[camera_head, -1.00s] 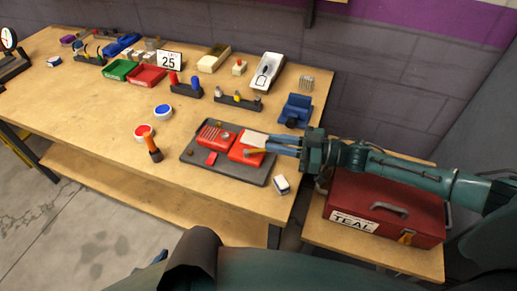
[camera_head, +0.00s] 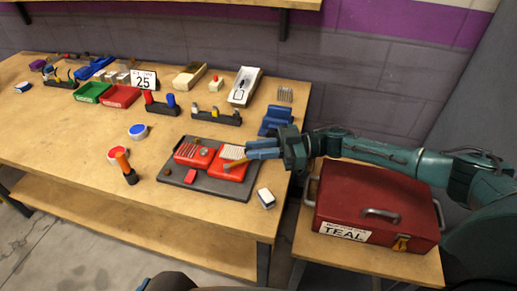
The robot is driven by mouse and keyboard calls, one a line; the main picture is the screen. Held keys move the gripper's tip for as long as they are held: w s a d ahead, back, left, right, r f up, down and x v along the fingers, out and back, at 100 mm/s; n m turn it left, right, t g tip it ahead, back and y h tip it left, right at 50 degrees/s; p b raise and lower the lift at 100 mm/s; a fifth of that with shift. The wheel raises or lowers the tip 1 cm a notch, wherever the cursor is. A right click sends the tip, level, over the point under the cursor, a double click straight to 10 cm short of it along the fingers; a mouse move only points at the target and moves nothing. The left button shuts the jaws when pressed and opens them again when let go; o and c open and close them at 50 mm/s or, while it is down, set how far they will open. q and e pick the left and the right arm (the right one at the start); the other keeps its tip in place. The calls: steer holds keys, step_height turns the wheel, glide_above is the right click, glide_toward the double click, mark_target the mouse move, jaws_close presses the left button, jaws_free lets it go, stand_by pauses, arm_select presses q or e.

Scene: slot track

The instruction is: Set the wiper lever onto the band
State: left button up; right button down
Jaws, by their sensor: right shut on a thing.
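My right gripper (camera_head: 250,152) reaches in from the right, its blue fingers shut at the right edge of a red two-part housing (camera_head: 230,172) on a dark tray (camera_head: 215,187). A thin brass-coloured piece, which looks like the wiper lever (camera_head: 235,163), runs left from the fingertips over the housing's right part. It lies at the near edge of a pale ribbed band (camera_head: 232,151). Whether the lever touches the band or hovers over it I cannot tell. The fingers hide the lever's right end. My left gripper is not in view.
A small red block (camera_head: 191,176) lies on the tray. A blue vise-like thing (camera_head: 275,120) is behind the gripper. A red toolbox (camera_head: 370,205) stands below my arm.

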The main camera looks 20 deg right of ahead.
steer(key=c, duration=1.3)
jaws_free()
steer(key=s+d+b, duration=0.2)
steer(key=d, duration=1.1)
steer(key=shift+s, duration=0.3)
